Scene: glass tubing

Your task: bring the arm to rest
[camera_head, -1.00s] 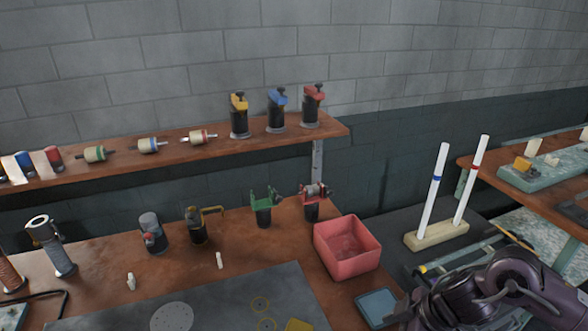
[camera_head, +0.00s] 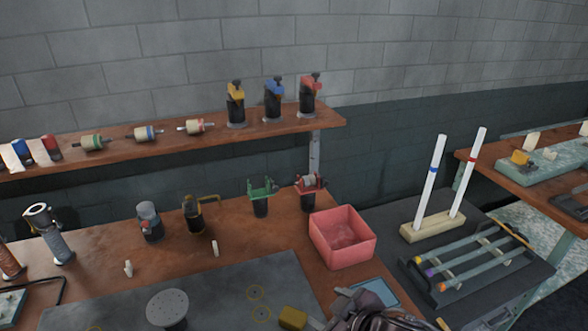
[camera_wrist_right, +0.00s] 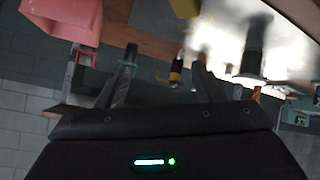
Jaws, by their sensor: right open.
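My right arm (camera_head: 375,312) shows only in part at the bottom edge of the head view, in front of the blue tray. In the right wrist view my right gripper (camera_wrist_right: 162,72) is open, its two fingers apart with nothing between them. The workbench and its tools lie beyond the fingers there. My left gripper is not in view.
A pink bin (camera_head: 343,238) stands on the bench beside a flat blue tray (camera_head: 382,291). At right, a wooden stand (camera_head: 432,226) holds two upright white tubes near a rack of tubes (camera_head: 470,262). Several tools line the bench back and the shelf (camera_head: 110,147).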

